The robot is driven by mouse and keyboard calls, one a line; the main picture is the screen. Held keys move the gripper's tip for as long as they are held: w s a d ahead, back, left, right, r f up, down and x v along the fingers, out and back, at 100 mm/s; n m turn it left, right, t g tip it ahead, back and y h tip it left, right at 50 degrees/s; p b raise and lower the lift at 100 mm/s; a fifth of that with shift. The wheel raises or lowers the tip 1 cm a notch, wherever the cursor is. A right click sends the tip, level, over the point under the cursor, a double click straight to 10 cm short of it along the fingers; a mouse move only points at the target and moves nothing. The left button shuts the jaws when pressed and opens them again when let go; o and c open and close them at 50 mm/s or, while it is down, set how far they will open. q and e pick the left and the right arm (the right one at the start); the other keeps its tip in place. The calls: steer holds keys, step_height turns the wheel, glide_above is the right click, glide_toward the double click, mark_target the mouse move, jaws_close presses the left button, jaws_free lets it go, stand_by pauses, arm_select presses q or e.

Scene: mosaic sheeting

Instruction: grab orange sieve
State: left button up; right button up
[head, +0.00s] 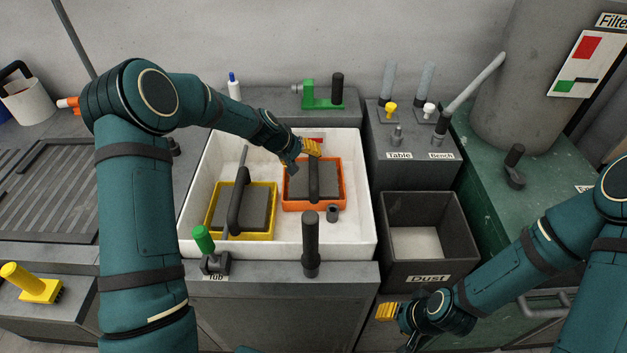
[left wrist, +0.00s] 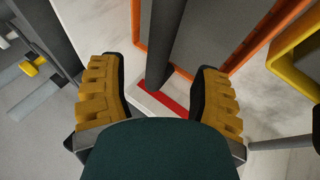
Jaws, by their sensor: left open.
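The orange sieve (head: 343,188) sits in the white tub (head: 364,215), with a dark grey insert and a dark bar handle (head: 313,178) standing over its middle. My left gripper (head: 311,148) is open above the sieve's far edge. In the left wrist view, the dark handle (left wrist: 165,45) runs down between the two yellow-padded fingers (left wrist: 152,95), and part of the orange rim (left wrist: 137,22) shows. Whether the fingers touch the handle cannot be told. My right gripper (head: 386,312) is low in front of the dust bin; its finger gap is unclear.
A yellow sieve (head: 211,213) stands left of the orange one in the tub. A small dark cylinder (head: 333,213) lies near the orange sieve's front right corner. A dark post (head: 310,243) rises at the tub's front. The dust bin (head: 457,255) is to the right.

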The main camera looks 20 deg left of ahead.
mark_target(311, 163)
arm_select(q)
steer(key=shift+s+b+x, duration=0.2)
steer(key=shift+b+x, duration=0.25)
steer(key=shift+x, duration=2.3)
steer(key=shift+d, duration=0.15)
jaws_close()
